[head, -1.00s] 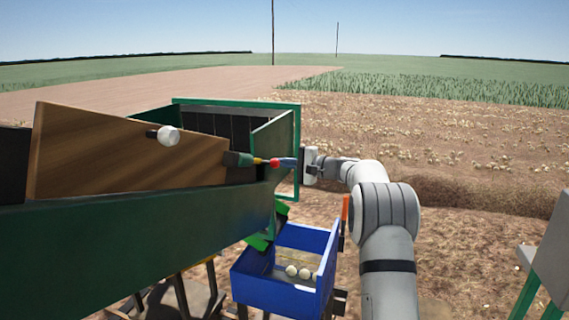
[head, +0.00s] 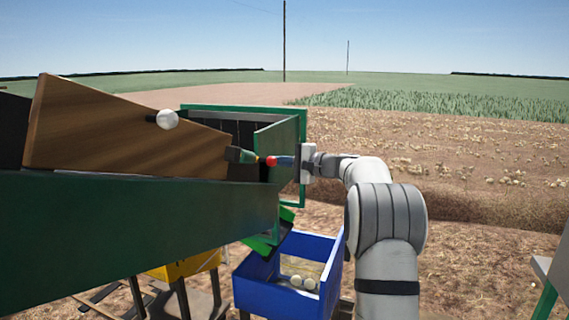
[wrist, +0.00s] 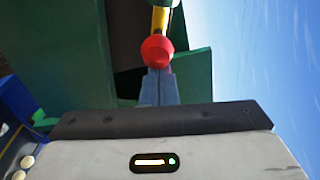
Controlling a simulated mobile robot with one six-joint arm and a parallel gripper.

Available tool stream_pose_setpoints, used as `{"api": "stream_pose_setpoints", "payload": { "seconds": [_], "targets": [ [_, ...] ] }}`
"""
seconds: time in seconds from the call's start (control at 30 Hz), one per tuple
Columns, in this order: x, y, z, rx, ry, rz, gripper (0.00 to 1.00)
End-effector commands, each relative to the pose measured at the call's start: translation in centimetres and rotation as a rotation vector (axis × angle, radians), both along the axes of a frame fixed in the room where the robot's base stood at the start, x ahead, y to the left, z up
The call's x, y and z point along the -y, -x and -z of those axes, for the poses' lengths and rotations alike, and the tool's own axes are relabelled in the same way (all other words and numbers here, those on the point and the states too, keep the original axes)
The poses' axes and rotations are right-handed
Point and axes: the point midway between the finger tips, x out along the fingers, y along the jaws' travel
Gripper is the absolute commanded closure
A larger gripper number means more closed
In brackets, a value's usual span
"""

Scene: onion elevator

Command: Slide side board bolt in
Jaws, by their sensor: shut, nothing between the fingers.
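The brown side board (head: 130,135) lies slanted along the top of the green machine, with a white knob (head: 167,119) on it. At its right end is a bolt with a dark green holder (head: 240,155), a short yellow part (head: 259,158) and a red knob (head: 271,161). My gripper (head: 280,161) is to the right of the red knob, in line with the bolt. Its fingers are shut and empty. In the wrist view the red knob (wrist: 157,50) sits just ahead of the fingertips (wrist: 158,70) and appears to touch them. The bolt's far end is hidden.
A green flap (head: 282,145) stands behind the knob and fingers, close to them. A blue crate (head: 290,290) with a few pale onions stands below. A yellow crate (head: 185,267) is at lower left. Open field lies to the right.

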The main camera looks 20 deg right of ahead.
Motion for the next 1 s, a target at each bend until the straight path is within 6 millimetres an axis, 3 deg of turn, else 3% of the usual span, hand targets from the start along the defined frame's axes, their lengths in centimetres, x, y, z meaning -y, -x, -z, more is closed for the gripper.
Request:
{"api": "stream_pose_setpoints", "payload": {
  "seconds": [0.17,0.4,0.7,1.0],
  "targets": [
    [0.2,-0.2,0.0,0.0,0.0,-0.004,1.0],
    [1.8,-2.7,0.7,-0.004,-0.002,-0.004,1.0],
    [6.5,2.3,0.8,-0.001,-0.001,-0.003,1.0],
    [8.4,4.4,0.3,-0.002,-0.002,-0.007,1.0]
  ]
}}
